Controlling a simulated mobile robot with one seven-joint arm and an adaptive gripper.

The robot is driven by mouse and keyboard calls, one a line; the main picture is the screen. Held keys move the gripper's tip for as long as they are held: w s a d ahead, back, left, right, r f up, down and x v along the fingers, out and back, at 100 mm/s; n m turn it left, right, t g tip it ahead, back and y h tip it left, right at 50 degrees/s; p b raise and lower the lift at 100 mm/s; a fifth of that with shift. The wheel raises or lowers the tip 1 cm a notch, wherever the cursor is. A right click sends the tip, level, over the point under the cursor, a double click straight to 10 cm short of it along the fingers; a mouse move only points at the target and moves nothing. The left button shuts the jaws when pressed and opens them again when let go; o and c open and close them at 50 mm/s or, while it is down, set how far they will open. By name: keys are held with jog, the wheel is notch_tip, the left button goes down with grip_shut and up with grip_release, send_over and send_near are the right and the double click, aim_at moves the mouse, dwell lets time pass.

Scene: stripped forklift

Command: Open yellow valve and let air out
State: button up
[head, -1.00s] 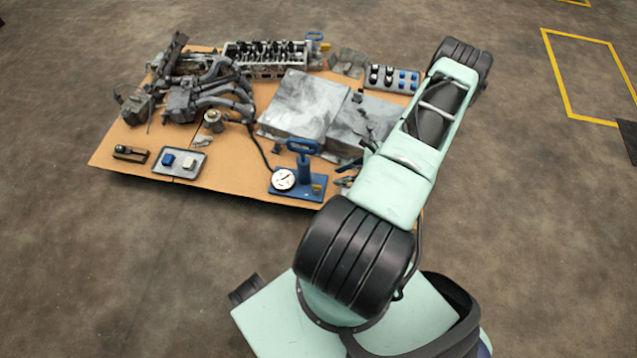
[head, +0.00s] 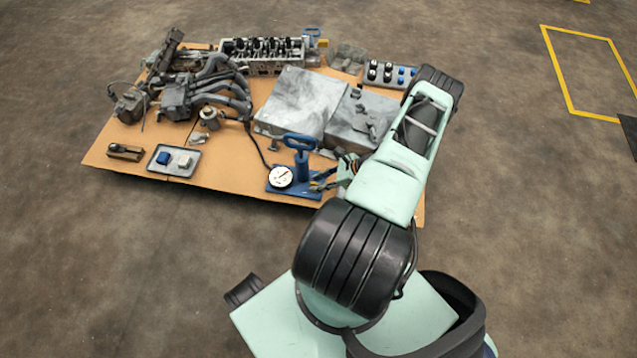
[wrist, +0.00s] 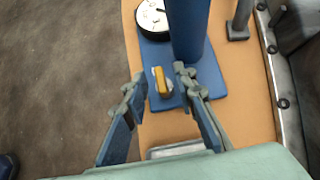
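The yellow valve (wrist: 161,82) is a small yellow lever on the blue base of a hand pump (wrist: 188,28), seen in the wrist view. In the head view the blue pump (head: 302,165) stands near the front edge of the cardboard, with its round white gauge (head: 281,176) at its left. My gripper (wrist: 157,80) is open, with one finger on each side of the valve in the wrist picture. I cannot tell whether either finger touches it. In the head view my gripper (head: 322,183) is beside the pump's right side and hides the valve.
A grey tray (head: 150,168) with a blue and a white block lies left of the pump. Two grey metal boxes (head: 300,105) stand behind it. Engine parts (head: 205,92) fill the back left. A black hose (head: 262,150) runs to the pump. The floor around is clear.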

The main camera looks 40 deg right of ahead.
jog(key=shift+c, duration=0.5)
grip_shut()
jog(key=shift+w+f+n+b, duration=0.1)
jog(key=shift+n+b, duration=0.2)
jog(key=shift+b, duration=0.15)
jog(key=shift+d+n+g+y+b, duration=0.1)
jog(key=shift+n+g+y+b, duration=0.3)
jog(key=shift+n+b, duration=0.2)
jog(key=n+g+y, duration=0.1)
jog(key=n, duration=0.1)
jog(key=n+g, duration=0.2)
jog(key=shift+w+y+b, duration=0.2)
jog(key=shift+y+b, duration=0.15)
jog(key=shift+y, duration=0.05)
jog(key=n+g, duration=0.2)
jog(key=n, duration=0.1)
jog(key=n+g, duration=0.2)
jog(key=shift+w+d+n, duration=0.1)
jog(key=shift+w+n, duration=0.1)
jog(key=shift+n, duration=0.2)
jog(key=shift+n+g, duration=0.3)
jog(key=shift+g, duration=0.1)
jog(key=shift+o, duration=0.5)
grip_release()
